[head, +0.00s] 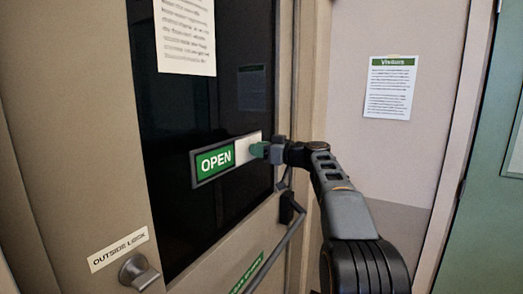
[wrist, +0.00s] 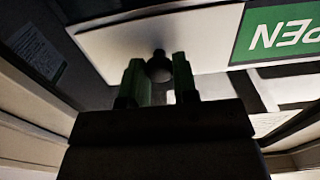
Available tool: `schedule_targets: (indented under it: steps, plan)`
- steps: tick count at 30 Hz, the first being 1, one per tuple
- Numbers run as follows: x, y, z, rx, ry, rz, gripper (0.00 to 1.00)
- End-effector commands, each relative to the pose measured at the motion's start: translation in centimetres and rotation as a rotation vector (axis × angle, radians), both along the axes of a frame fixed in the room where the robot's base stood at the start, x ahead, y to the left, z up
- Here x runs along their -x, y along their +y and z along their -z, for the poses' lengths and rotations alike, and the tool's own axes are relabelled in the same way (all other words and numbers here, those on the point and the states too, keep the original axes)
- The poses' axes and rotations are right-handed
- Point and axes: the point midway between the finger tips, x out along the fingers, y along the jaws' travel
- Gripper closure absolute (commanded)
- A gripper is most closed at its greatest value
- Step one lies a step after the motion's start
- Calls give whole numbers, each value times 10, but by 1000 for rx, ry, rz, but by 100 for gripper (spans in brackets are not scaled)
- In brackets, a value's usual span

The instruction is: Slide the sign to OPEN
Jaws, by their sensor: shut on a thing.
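The sign (head: 190,168) is a dark-framed slider on the door's dark glass. Its green panel reading OPEN (head: 215,161) shows at the left, and a white sliding cover (head: 245,151) sits at the right end. In the wrist view the white cover (wrist: 200,38) fills the top middle, with the green OPEN panel (wrist: 278,35) upside down beside it. My gripper (head: 262,150) is at the cover's right part. In the wrist view my gripper (wrist: 158,75) has its two green fingers either side of a small dark round knob (wrist: 159,66) on the cover, shut on it.
A door bar (head: 275,245) runs along the door below the sign. A lock knob (head: 138,272) labelled OUTSIDE LOCK is at the lower left. A paper notice (head: 186,35) hangs above the sign, and a Visitors notice (head: 390,87) is on the wall at right.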

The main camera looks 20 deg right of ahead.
Motion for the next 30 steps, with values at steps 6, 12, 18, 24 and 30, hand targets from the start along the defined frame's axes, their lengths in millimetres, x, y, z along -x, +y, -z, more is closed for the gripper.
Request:
schedule_targets:
  steps: [6, 12, 18, 24, 30]
  plan:
    - [0, -2, -3, -3, -6, 10, 63]
    - [0, -4, -2, -2, -5, 11, 49]
    - [1, -5, -2, -1, -4, 11, 49]
    - [16, -19, 0, -1, -6, 14, 49]
    - [46, -47, 1, -1, -5, 15, 49]
